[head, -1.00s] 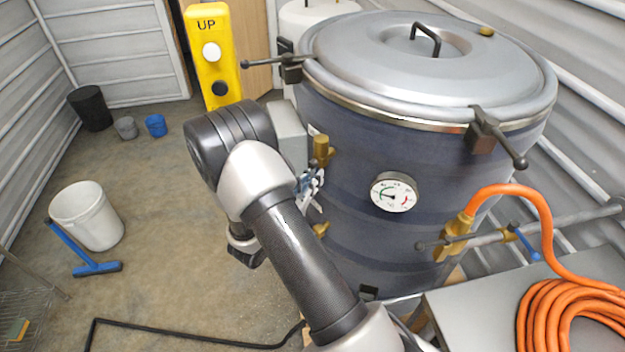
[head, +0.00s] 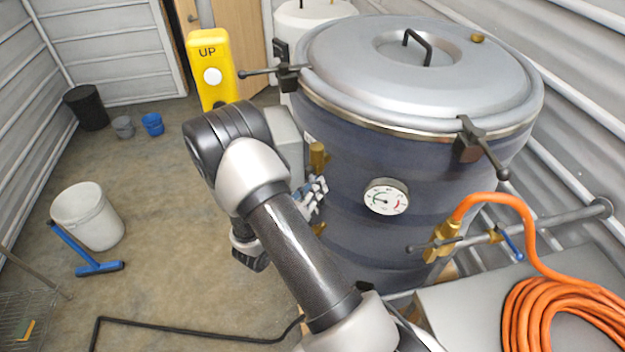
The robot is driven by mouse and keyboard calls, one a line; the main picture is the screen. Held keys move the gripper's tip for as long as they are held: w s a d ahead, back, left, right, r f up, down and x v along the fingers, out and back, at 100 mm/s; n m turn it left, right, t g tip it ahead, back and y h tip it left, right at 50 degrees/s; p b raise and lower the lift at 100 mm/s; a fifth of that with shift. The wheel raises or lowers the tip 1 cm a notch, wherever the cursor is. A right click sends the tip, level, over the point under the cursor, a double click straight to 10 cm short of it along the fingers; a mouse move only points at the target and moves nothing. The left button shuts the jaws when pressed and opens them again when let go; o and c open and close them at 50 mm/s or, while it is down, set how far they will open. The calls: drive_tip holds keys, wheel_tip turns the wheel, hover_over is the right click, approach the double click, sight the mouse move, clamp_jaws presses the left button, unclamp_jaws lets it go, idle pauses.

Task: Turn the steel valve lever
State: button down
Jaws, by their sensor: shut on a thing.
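My gripper (head: 315,190) is at the left side of the big dark blue vessel (head: 350,240), partly behind my forearm. Its fingers are shut on what seems to be the steel valve lever, between an upper brass fitting (head: 318,158) and a lower brass fitting (head: 319,229). The lever itself is hidden by the fingers and arm, so its angle cannot be told. Another brass valve (head: 443,241) with a grey handle is at the vessel's right, apart from my gripper, with an orange hose on it.
A round gauge (head: 386,197) is on the vessel, right of my gripper. Lid clamps (head: 470,140) stick out from the rim. A coiled orange hose (head: 550,315) lies on a grey surface at the right. A white bucket (head: 88,218) and blue squeegee (head: 97,268) are on the floor at left.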

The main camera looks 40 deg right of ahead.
sight(322, 199)
drive_tip(key=s+r+n+p, duration=0.1)
drive_tip(key=n+p, duration=0.1)
drive_tip(key=shift+s+r+n+y+p, duration=0.1)
drive_tip(key=shift+s+n+y+p, duration=0.05)
drive_tip(key=shift+n+y+p, duration=0.15)
drive_tip(key=n+p, duration=0.1)
drive_tip(key=s+r+n+g+p, duration=0.1)
drive_tip(key=n+p, duration=0.1)
drive_tip(key=shift+d+r, duration=0.15)
drive_tip(key=n+p, duration=0.1)
drive_tip(key=r+n+g+p, duration=0.1)
drive_tip(key=p, duration=0.1)
drive_tip(key=shift+s+r+n, duration=0.2)
drive_tip(key=shift+s+n, duration=0.1)
drive_tip(key=shift+n, duration=0.1)
drive_tip(key=shift+s+r+n+g+p, duration=0.1)
drive_tip(key=shift+r+n+g+p, duration=0.4)
drive_tip(key=shift+n+p, duration=0.45)
drive_tip(key=shift+n, duration=0.25)
drive_tip(key=c, duration=1.7)
unclamp_jaws()
drive_tip(key=shift+r, duration=0.1)
drive_tip(key=shift+o, duration=0.2)
drive_tip(key=v, duration=1.2)
